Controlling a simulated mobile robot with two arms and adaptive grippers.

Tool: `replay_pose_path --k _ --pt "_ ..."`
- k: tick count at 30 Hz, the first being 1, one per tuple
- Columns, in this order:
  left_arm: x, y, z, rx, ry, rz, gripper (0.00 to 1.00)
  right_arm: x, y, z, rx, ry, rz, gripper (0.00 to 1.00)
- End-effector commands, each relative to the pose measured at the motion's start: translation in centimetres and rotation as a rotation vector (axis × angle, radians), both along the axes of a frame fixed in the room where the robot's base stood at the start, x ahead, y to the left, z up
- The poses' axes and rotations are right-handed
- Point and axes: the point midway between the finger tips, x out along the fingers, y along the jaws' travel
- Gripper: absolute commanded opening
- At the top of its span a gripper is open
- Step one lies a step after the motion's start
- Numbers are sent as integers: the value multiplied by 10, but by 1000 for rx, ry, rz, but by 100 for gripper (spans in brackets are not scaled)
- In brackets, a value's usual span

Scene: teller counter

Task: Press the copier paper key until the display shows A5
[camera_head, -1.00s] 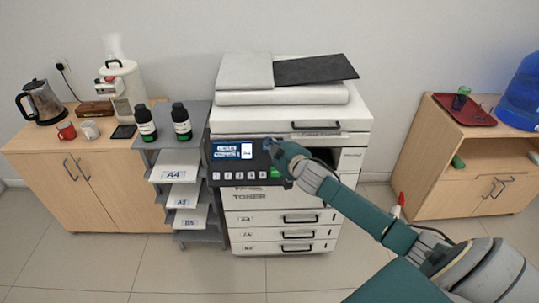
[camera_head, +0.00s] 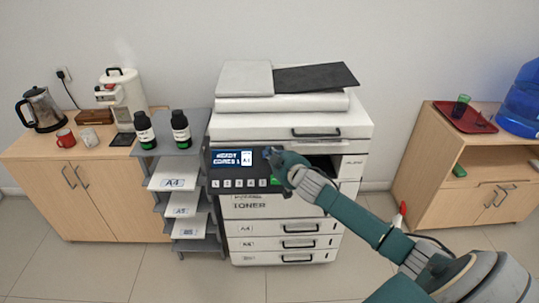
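The copier (camera_head: 285,185) stands against the wall in the middle of the head view. Its blue display (camera_head: 224,159) shows white text like "READY" and "COPIES 1" and a white page icon (camera_head: 246,158). The small label on the icon looks like an A size, but I cannot read its number surely. A row of pale keys (camera_head: 238,183) lies under the display, with a green key (camera_head: 275,181) at its right end. My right gripper (camera_head: 269,153) is in front of the panel's right part, just right of the display. It hides part of the panel; its opening and any contact are unclear.
A grey rack (camera_head: 190,152) beside the copier holds trays labelled A4, A5 and B5 and two dark bottles. A wooden cabinet (camera_head: 100,200) with a kettle and cups stands left. Another cabinet (camera_head: 475,185) with a red tray stands right.

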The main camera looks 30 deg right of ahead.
Motion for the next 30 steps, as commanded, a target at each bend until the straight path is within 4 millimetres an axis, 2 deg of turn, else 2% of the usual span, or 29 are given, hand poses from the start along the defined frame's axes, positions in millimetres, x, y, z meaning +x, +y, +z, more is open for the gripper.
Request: replay_pose_path --k 21,30 --pt "0 0 0 0 0 0 40 0 0 0 0 0 0 0" --pt "0 0 -5 0 0 0 40 4 -2 -7 1 0 -1 0"
